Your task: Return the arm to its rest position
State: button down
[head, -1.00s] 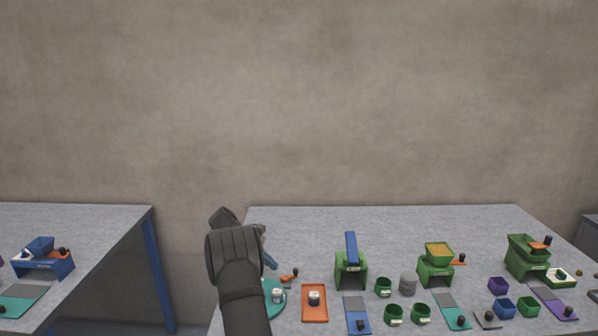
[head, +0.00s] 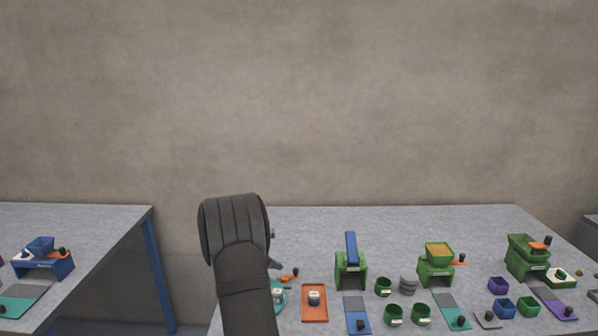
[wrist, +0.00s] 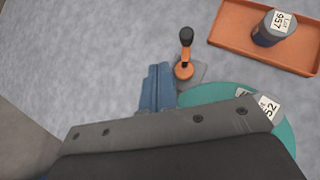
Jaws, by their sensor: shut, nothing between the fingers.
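My gripper (wrist: 157,88) shows in the wrist view as two blue fingers side by side, shut with nothing between them. They appear over the grey tabletop, left of an orange piece with a black knob (wrist: 185,60). In the head view only a small blue part of my gripper (head: 275,265) shows at the right of my dark arm, which hides the rest. My arm rises over the left end of the main table (head: 300,225).
A teal round plate (wrist: 285,135) with a labelled container lies near my gripper, partly hidden. An orange tray (head: 314,318) holds another labelled container (head: 314,298). Green stands (head: 350,275), cups and coloured mats fill the table to the right. A second table (head: 100,220) stands left across a gap.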

jog(key=s+n, duration=0.1)
jog(key=s+a+n+t+y, duration=0.1)
jog(key=n, duration=0.1)
jog(key=shift+s+f+t+y, duration=0.2)
jog(key=shift+s+t+y, duration=0.05)
jog(key=shift+t+y, duration=0.05)
jog(key=shift+s+a+n+t+y, duration=0.15)
jog(key=shift+s+a+n+y, duration=0.1)
jog(key=shift+s+n, duration=0.2)
jog(key=shift+s+a+n+t+y, duration=0.15)
jog(key=shift+s+a+n+y, duration=0.1)
jog(key=shift+s+n, duration=0.15)
jog(key=v, duration=0.9)
jog(key=shift+s+r, duration=0.1)
jog(key=shift+r, duration=0.15)
